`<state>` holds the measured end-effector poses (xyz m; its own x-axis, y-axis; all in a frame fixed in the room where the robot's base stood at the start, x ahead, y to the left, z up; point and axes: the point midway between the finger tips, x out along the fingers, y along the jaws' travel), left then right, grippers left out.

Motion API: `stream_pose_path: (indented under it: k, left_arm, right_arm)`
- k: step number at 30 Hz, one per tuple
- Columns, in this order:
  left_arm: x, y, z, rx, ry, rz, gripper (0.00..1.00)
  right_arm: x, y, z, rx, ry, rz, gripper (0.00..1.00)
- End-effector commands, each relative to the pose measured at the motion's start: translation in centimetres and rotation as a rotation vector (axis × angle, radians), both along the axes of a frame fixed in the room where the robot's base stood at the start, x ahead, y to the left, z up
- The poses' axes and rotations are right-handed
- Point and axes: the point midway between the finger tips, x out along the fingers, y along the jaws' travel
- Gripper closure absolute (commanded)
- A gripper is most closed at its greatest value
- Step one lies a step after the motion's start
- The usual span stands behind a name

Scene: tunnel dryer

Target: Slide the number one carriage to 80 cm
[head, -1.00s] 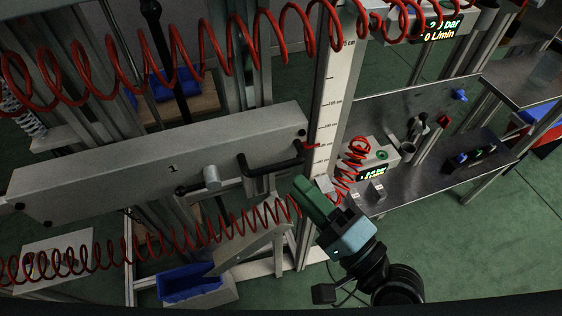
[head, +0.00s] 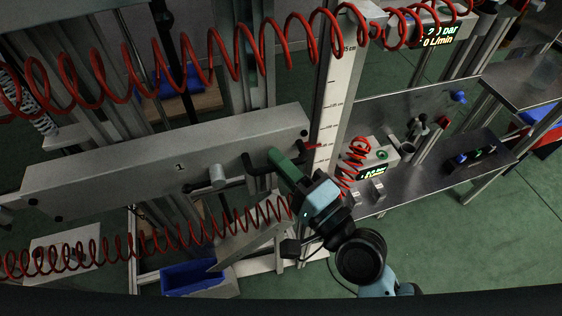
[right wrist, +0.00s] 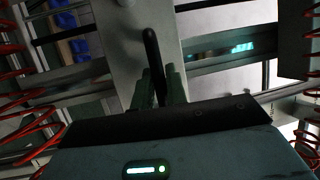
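The number one carriage (head: 120,172) is a long grey beam marked "1", with a small knob (head: 217,174) and a black U-shaped handle (head: 250,172) near its right end. A red pointer (head: 311,146) at that end lies against the upright white scale (head: 329,120); most scale figures are too small to read. My right gripper (head: 275,155) has its green fingers at the handle. In the right wrist view the black handle (right wrist: 151,50) runs between the two fingers (right wrist: 161,85). Whether they press on it is unclear. My left gripper is out of view.
Red coiled hoses cross above (head: 210,55) and below (head: 200,238) the carriage. A metal shelf (head: 430,165) with a lit display box stands right of the scale. A blue bin (head: 190,278) sits below. Green floor (head: 450,240) is open at the lower right.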

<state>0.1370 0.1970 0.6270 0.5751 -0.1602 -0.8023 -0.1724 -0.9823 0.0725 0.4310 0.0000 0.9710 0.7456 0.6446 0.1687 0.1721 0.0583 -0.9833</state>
Motion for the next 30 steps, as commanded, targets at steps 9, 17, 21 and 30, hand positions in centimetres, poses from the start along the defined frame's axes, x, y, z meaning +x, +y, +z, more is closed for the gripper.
stream_pose_path:
  k: [9, 17, 21, 30]
  left_arm:
    - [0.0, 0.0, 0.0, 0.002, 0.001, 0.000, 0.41]
    - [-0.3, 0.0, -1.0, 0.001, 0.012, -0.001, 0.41]
    - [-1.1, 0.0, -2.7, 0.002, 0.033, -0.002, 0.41]
    - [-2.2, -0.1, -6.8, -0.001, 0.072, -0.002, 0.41]
  right_arm:
    - [0.0, 0.0, 0.0, 0.000, 0.000, 0.000, 1.00]
    - [0.0, 0.0, -1.4, -0.001, 0.006, 0.000, 1.00]
    - [-0.1, 0.0, -4.0, -0.006, 0.013, 0.002, 1.00]
    - [-0.1, 0.0, -10.7, -0.011, 0.018, 0.003, 1.00]
